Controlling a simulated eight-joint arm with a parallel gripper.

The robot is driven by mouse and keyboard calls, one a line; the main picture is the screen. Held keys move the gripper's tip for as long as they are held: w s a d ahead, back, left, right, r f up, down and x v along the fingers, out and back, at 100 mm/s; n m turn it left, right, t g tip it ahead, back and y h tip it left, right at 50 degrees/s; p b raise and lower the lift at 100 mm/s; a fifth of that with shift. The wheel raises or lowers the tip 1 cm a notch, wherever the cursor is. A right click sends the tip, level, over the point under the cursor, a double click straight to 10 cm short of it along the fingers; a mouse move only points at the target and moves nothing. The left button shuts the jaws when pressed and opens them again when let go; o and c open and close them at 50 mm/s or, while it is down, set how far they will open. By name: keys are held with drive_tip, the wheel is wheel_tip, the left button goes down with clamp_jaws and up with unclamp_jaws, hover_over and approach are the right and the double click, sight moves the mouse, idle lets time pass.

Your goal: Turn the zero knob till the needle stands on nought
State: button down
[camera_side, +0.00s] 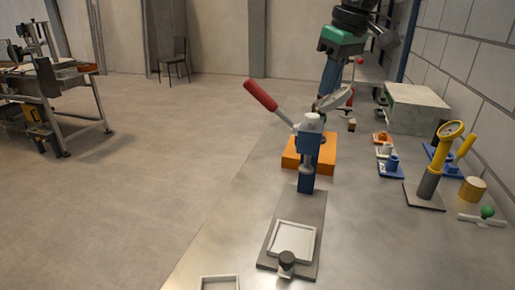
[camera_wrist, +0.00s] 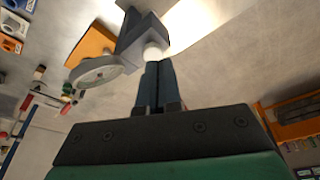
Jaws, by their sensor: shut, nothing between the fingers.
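My gripper (camera_side: 325,92) points down beside a pale round disc (camera_side: 333,99), which looks like a dial, above the blue press column (camera_side: 306,175). In the wrist view my gripper (camera_wrist: 155,64) has its blue fingers shut together and empty. A small white rounded part (camera_wrist: 153,51), possibly the zero knob, shows right at the fingertips; I cannot tell whether they touch it. The grey disc (camera_wrist: 98,73) lies left of the fingers, seen at a slant. No needle or scale mark can be made out.
A red-handled lever (camera_side: 262,96) sticks up left of the column. An orange block (camera_side: 322,150) stands behind it.

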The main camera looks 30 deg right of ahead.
sight(312, 121)
wheel_tip(312, 121, down, 6)
drive_tip(key=d, duration=0.2)
drive_tip(key=shift+w, duration=0.4)
idle(0.5)
drive_tip(key=shift+w+a, duration=0.1)
drive_tip(key=shift+w, duration=0.15)
idle(0.5)
drive_tip(key=shift+s+a, duration=0.25)
drive_tip(key=shift+a, duration=0.65)
idle(0.5)
drive_tip(key=shift+s, duration=0.1)
